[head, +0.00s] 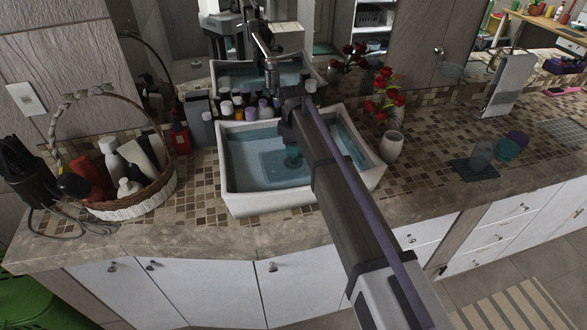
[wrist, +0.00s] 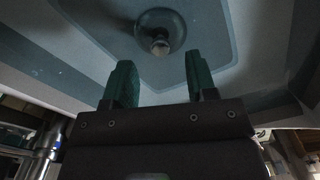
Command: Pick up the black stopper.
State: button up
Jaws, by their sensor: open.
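The stopper appears in the wrist view as a dark, round, glossy piece (wrist: 160,32) with a paler knob at its middle. It lies on the blue-grey floor of the white basin (wrist: 262,82). My gripper (wrist: 160,80) has its two green fingertips spread apart, with nothing between them. The stopper is beyond the fingertips, roughly centred between them, and apart from both. In the head view my gripper (head: 292,155) points down inside the white basin (head: 270,203). The stopper cannot be made out there, and my arm covers part of the basin.
Several bottles (head: 240,105) stand behind the basin. A wicker basket (head: 135,207) of toiletries is at left. A white vase (head: 392,146) with red flowers stands close to the basin's right side. The basin walls surround my gripper.

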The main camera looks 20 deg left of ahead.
aim_at(293, 159)
notch_tip(293, 159, down, 5)
jog(key=b, duration=0.5)
jog(key=shift+f, duration=0.2)
jog(key=shift+r, duration=0.3)
grip_shut()
